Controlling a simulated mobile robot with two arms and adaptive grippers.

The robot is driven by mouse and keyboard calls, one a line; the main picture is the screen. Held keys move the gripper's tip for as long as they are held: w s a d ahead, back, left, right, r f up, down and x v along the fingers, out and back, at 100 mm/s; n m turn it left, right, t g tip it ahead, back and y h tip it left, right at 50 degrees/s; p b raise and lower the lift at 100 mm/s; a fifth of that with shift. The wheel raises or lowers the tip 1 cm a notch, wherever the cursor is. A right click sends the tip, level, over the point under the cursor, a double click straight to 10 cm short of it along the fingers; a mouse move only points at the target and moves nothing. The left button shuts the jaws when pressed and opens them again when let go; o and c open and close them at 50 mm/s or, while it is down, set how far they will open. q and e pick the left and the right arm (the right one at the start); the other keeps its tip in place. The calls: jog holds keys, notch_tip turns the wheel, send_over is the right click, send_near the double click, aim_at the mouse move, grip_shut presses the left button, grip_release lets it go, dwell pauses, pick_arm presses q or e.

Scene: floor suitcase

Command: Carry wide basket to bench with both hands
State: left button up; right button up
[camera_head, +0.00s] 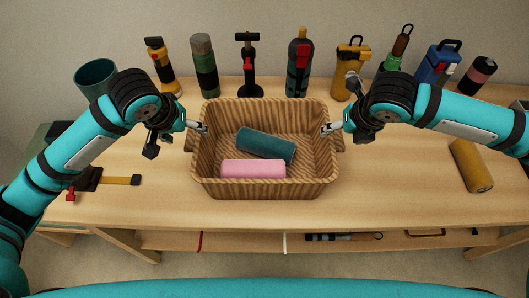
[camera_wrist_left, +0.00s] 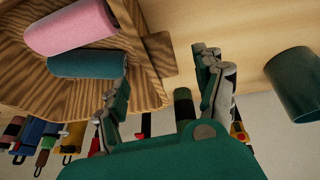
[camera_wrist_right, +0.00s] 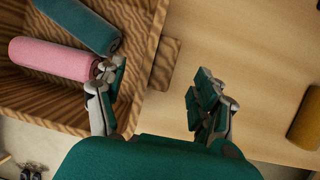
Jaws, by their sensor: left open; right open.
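The wide wicker-patterned basket (camera_head: 265,190) stands upright on the wooden bench (camera_head: 400,205). Inside it lie a teal roll (camera_head: 266,143) and a pink roll (camera_head: 253,168). My left gripper (camera_head: 200,128) is open at the basket's left wall; in the left wrist view (camera_wrist_left: 170,75) one finger is over the basket's inside and the other outside it. My right gripper (camera_head: 328,129) is open at the right wall; in the right wrist view (camera_wrist_right: 155,95) its fingers likewise straddle the wall and side handle (camera_wrist_right: 165,64). I cannot tell whether either touches the basket.
Several bottles and tools stand in a row behind the basket, such as a black-handled tool (camera_head: 249,70). A green cup (camera_head: 95,76) is at the back left, a flat tool (camera_head: 100,180) at the left, a mustard roll (camera_head: 471,165) at the right. A lower shelf (camera_head: 225,240) holds more items.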

aim_at(193, 137)
pick_arm(q)
jog(key=shift+x, duration=2.7)
pick_arm(e)
jog(key=shift+x, duration=2.7)
pick_arm(q)
grip_shut()
pick_arm(e)
grip_shut()
pick_arm(q)
jog(key=shift+r, duration=0.1)
pick_arm(e)
jog(key=shift+r, duration=0.1)
